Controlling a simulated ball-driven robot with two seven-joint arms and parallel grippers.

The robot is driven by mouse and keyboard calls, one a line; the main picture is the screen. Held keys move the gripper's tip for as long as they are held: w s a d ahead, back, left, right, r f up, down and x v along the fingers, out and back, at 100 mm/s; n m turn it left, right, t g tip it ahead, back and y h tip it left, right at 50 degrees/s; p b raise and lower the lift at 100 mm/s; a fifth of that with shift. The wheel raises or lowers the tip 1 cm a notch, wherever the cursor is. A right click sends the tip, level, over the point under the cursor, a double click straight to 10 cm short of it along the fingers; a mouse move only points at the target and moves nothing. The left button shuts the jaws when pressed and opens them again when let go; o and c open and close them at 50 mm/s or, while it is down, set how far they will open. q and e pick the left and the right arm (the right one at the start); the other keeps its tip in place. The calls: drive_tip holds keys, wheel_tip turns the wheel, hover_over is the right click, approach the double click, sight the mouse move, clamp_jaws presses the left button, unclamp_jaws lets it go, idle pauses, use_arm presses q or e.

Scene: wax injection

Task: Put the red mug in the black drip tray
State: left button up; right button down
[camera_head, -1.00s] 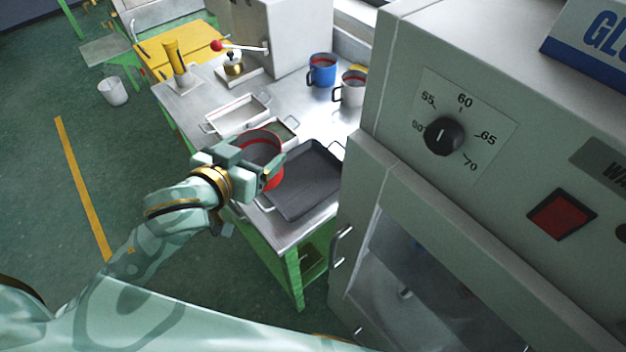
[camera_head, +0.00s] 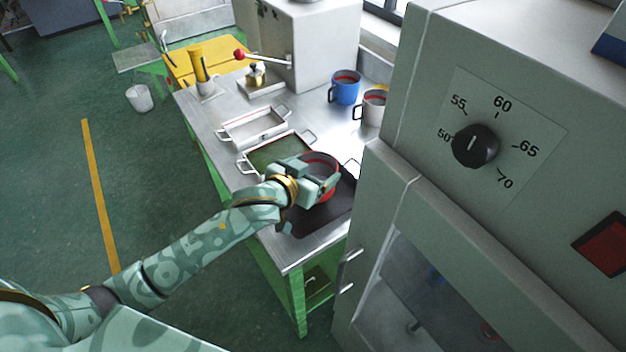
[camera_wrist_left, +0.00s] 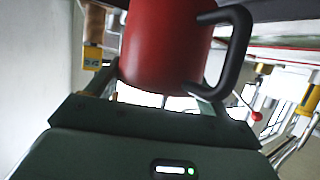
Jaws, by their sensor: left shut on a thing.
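The red mug (camera_head: 323,163) is held in my left gripper (camera_head: 318,182), over the black drip tray (camera_head: 318,218) near the front of the metal bench. The gripper and mug hide part of the tray, and I cannot tell whether the mug touches it. In the left wrist view the red mug (camera_wrist_left: 165,45) fills the top middle, with its dark handle to the right. My left gripper (camera_wrist_left: 150,100) is shut on it. My right gripper is not in view.
Two metal trays with handles, one pale (camera_head: 256,129) and one with a green inside (camera_head: 283,153), lie behind the drip tray. A blue mug (camera_head: 345,88) and a white mug (camera_head: 374,108) stand at the back right. A large grey machine (camera_head: 480,230) with a dial bounds the right side.

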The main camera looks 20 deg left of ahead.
use_arm(q)
wheel_tip(320, 180, down, 3)
drive_tip(key=shift+r+b, duration=0.1)
drive_tip(key=shift+b, duration=0.35)
drive_tip(key=shift+r, duration=0.1)
drive_tip(key=o, duration=1.3)
drive_tip(key=shift+f, duration=0.2)
drive_tip(key=shift+r, duration=0.2)
drive_tip(key=shift+s+a+r+p, duration=0.1)
drive_tip(key=shift+s+p, duration=0.2)
drive_tip(key=shift+s, duration=0.1)
drive_tip(key=p+v, duration=0.2)
drive_tip(key=v, duration=0.9)
drive_tip(key=shift+s+r+p, duration=0.1)
drive_tip(key=shift+r+p, duration=0.05)
drive_tip(key=shift+p, duration=0.2)
